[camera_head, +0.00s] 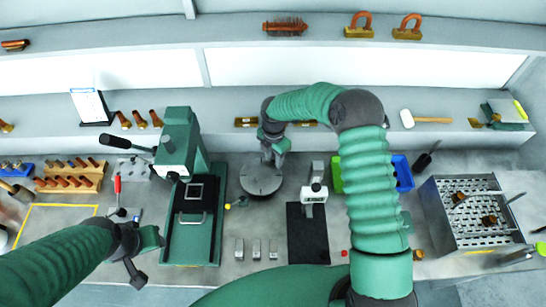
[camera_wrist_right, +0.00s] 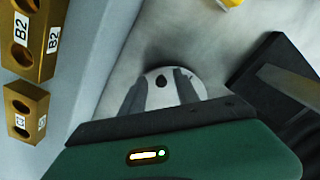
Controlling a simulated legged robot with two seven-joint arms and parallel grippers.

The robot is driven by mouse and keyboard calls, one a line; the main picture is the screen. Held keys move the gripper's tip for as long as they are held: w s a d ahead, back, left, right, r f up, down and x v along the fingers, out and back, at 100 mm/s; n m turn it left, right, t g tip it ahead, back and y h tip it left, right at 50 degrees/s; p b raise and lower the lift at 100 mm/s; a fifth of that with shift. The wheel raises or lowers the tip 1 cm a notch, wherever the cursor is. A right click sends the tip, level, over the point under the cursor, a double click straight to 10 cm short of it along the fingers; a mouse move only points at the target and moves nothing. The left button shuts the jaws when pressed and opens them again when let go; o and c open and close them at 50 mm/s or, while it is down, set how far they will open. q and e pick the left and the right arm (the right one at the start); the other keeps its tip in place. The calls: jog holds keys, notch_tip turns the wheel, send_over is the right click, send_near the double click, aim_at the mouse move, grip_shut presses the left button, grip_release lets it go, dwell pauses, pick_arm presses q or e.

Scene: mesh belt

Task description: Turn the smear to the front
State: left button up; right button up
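A round grey disc (camera_head: 261,181) lies flat on the bench near the middle. In the right wrist view the disc (camera_wrist_right: 160,97) looks pale, with a small dark spot (camera_wrist_right: 161,79) near its far part; I cannot tell whether this is the smear. My right gripper (camera_head: 268,158) points down at the back edge of the disc and hides part of it. Its two grey fingers (camera_wrist_right: 160,95) stand apart over the disc with nothing between them; contact is unclear. My left gripper (camera_head: 133,266) is at the front left, away from the disc; its finger opening is unclear.
A green press (camera_head: 179,150) stands left of the disc. A black mat (camera_head: 307,240) with a grey device (camera_head: 314,195) lies to the right. Small metal blocks (camera_head: 256,249) lie in front. A perforated metal box (camera_head: 470,232) is far right. Brass blocks (camera_wrist_right: 35,40) line the back shelf.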

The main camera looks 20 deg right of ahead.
notch_tip(320, 180, up, 17)
jog(key=b, duration=0.3)
jog(key=shift+f, duration=0.15)
dwell(0.3)
